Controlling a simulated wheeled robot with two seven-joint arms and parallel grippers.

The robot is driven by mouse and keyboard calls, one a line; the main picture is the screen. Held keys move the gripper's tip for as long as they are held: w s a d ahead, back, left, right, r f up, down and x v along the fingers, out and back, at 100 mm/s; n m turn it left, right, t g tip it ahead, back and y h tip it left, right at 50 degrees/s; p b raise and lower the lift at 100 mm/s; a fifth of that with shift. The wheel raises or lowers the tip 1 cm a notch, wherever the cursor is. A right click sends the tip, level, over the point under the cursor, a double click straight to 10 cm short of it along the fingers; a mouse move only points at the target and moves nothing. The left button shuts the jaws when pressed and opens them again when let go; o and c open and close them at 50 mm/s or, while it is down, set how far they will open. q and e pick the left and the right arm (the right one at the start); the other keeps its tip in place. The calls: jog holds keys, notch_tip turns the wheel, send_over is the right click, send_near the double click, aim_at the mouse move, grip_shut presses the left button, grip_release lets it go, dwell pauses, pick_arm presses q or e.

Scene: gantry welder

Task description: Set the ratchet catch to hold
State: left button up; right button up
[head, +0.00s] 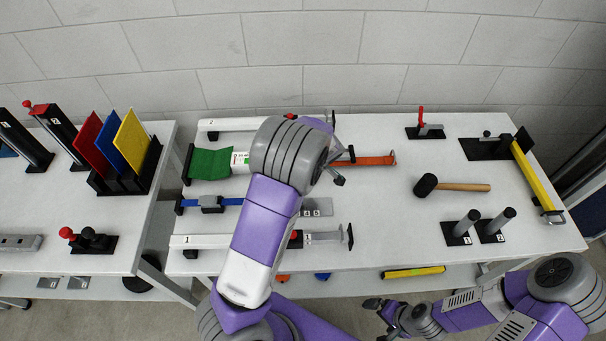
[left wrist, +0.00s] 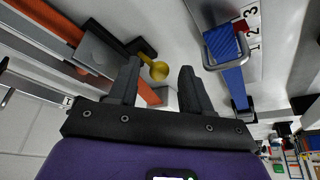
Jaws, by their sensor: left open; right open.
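Contact cannot be told. The lever sits beside a grey block (left wrist: 98,52) on an orange strap (left wrist: 62,24), probably the ratchet catch. In the head view the orange strap (head: 375,160) runs right from behind my left arm, which hides the lever and knob. A green piece (head: 210,164) lies left of the arm. My right gripper (head: 377,319) is open and empty, in front of the table's near edge.
A blue strap with a grey buckle (head: 212,204) lies nearer the front. White rails (head: 200,241) marked 1 run along the table (head: 390,220).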

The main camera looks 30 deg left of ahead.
pick_arm(q)
jog(key=shift+c, duration=0.2)
grip_shut()
jog(key=w+r+g+h+p, duration=0.1)
jog(key=p, duration=0.2)
jog(key=shift+w+a+g, duration=0.15)
jog(key=shift+a+g, duration=0.25)
jog(key=shift+w+a+r+m+g+h+p, duration=0.15)
jog(key=shift+w+a+m+g+h+p, duration=0.2)
jog(key=shift+w+g+h+p, duration=0.6)
jog(key=shift+w+a+g+p, duration=0.2)
jog(key=shift+a+g+p, duration=0.15)
jog(key=shift+g, duration=0.3)
jog(key=shift+w+a+m+g+h+b, duration=0.15)
jog(key=shift+w+m+g+h+b, duration=0.15)
jog(key=shift+g+h, duration=0.2)
jog(key=shift+w+a+g+b, duration=0.2)
jog(key=shift+w+g+b, duration=0.05)
jog(key=shift+g+b, duration=0.15)
jog(key=shift+o, duration=0.2)
grip_release()
